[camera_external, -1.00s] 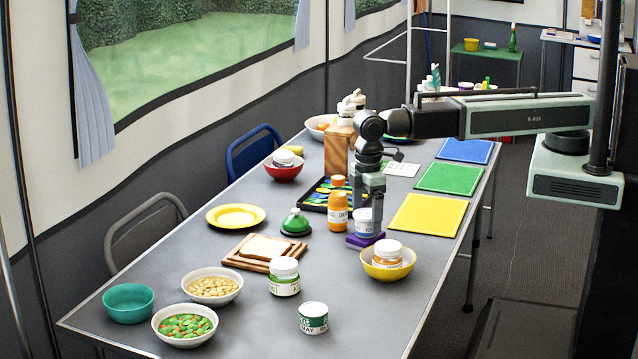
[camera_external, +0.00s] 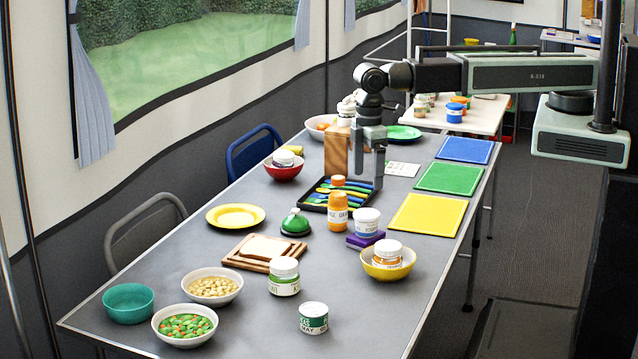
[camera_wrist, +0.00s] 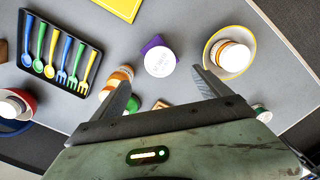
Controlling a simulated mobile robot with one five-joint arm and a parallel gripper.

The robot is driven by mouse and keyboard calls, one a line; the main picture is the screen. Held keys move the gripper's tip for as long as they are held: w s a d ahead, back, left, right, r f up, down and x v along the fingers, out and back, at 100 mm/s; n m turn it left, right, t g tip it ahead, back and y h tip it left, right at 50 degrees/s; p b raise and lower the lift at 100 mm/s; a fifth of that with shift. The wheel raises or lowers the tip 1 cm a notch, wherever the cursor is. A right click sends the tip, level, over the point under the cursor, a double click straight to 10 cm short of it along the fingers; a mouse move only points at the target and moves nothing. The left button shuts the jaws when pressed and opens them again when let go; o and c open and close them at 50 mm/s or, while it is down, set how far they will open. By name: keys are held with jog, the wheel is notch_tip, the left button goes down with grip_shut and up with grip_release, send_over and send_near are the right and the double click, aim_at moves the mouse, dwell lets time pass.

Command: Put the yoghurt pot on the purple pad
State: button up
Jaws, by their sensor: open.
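The yoghurt pot (camera_external: 367,222), white with a white lid and a printed label, stands upright on the purple pad (camera_external: 361,241). In the wrist view the pot's lid (camera_wrist: 160,62) covers much of the pad, and a corner of the pad (camera_wrist: 151,42) shows beside it. My gripper (camera_external: 369,186) is above and behind the pot in the external view, apart from it. Its jaws are open and empty; in the wrist view the two fingers (camera_wrist: 158,90) are spread wide, with the pot beyond them.
An orange bottle (camera_external: 338,210) stands close to the pot's left. A yellow bowl (camera_external: 403,271) holding a jar is in front on the right. A cutlery tray (camera_external: 312,205) and a wooden block (camera_external: 337,152) lie behind. A green bell (camera_external: 295,224) is to the left.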

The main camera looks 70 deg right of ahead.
jog(key=shift+r, duration=0.15)
jog(key=w+d+m, duration=0.2)
jog(key=d+m, duration=0.7)
jog(key=d, duration=2.9)
jog(key=shift+w+d, duration=0.2)
jog(key=shift+d, duration=0.05)
